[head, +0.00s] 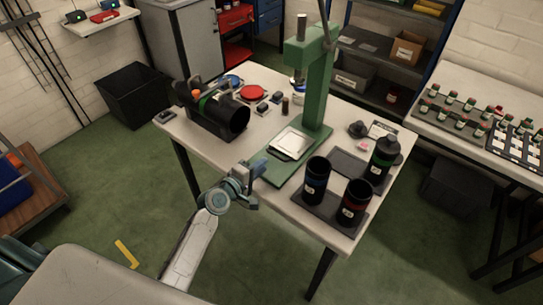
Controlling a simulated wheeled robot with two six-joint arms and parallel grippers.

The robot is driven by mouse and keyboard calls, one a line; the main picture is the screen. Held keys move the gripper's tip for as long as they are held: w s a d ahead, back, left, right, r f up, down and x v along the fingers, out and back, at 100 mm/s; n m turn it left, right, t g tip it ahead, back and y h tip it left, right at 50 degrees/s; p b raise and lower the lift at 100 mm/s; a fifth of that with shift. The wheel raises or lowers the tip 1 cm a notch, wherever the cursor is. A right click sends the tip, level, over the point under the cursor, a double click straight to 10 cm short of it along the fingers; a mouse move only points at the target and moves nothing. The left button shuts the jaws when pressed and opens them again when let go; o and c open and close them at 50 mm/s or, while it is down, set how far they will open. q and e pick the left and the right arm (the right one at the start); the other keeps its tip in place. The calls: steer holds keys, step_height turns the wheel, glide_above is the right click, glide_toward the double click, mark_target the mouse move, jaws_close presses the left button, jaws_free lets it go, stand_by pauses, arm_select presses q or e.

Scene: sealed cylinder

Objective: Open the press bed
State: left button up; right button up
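A green press (319,85) stands upright on the white table. Its base carries a pale square plate (290,143), which appears to be the press bed; I cannot tell whether it is open or shut. My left gripper (258,168) is at the table's front edge, beside the left front end of the press's green base. It is apart from the pale plate. Its fingers are too small and dark to tell whether they are open or shut. My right gripper is not in view.
A black cylinder (235,120) lies on its side at the table's left. Dark upright canisters (316,180), (355,203) and (384,160) stand on the right on dark trays. Red (250,93) and blue-rimmed discs lie behind. The floor left of the table is mostly clear.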

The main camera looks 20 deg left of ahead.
mark_target(271, 165)
arm_select(q)
steer(key=x, duration=0.5)
steer(key=shift+w+d+f, duration=0.1)
steer(key=shift+w, duration=0.3)
jaws_close()
